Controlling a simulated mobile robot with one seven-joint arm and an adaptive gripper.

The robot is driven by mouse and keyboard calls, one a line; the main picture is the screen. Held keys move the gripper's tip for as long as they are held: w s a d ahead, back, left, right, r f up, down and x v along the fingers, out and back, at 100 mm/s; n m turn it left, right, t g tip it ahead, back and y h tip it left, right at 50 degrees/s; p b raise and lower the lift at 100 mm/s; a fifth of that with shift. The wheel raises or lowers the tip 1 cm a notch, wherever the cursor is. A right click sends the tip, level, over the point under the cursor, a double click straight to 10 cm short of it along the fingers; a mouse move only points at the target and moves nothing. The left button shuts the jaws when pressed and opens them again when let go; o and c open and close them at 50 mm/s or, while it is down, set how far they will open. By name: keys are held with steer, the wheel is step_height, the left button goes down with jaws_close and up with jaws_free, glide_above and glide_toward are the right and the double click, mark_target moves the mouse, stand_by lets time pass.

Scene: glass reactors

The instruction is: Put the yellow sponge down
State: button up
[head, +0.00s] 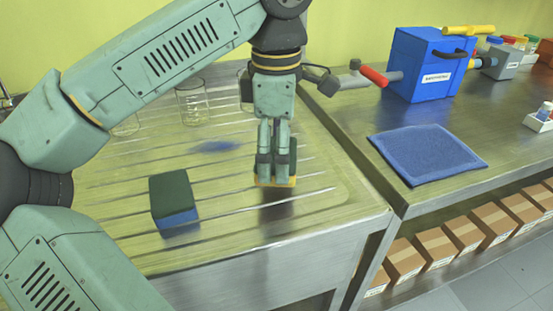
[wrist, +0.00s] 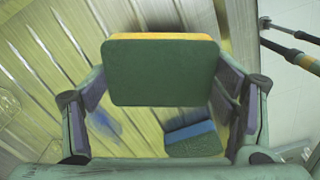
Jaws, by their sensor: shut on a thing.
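The yellow sponge (head: 275,182) has a green scouring face. My gripper (head: 277,165) is shut on it and points down over the ribbed steel drainboard (head: 110,200). Only its yellow lower edge and a bit of green show past the fingers in the head view. In the wrist view the sponge (wrist: 160,75) lies level between the fingers, green face towards the camera. A dark reflection lies just below it; I cannot tell whether it touches the board.
A blue sponge with a green top (head: 174,198) lies on the drainboard to the left. Glass beakers (head: 190,103) stand behind. The bench at right bears a blue cloth (head: 427,153) and a blue box (head: 425,65). The drainboard's front right is clear.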

steer(key=f, duration=0.3)
steer(key=shift+w+f+p, duration=0.1)
steer(key=shift+w+p, duration=0.25)
steer(key=shift+f, duration=0.2)
steer(key=shift+f, duration=0.1)
steer(key=shift+f, duration=0.15)
steer(key=o, duration=1.1)
steer(key=shift+r, duration=0.2)
step_height(320, 180, up, 12)
steer(key=shift+r, duration=0.1)
steer(key=shift+s, duration=0.1)
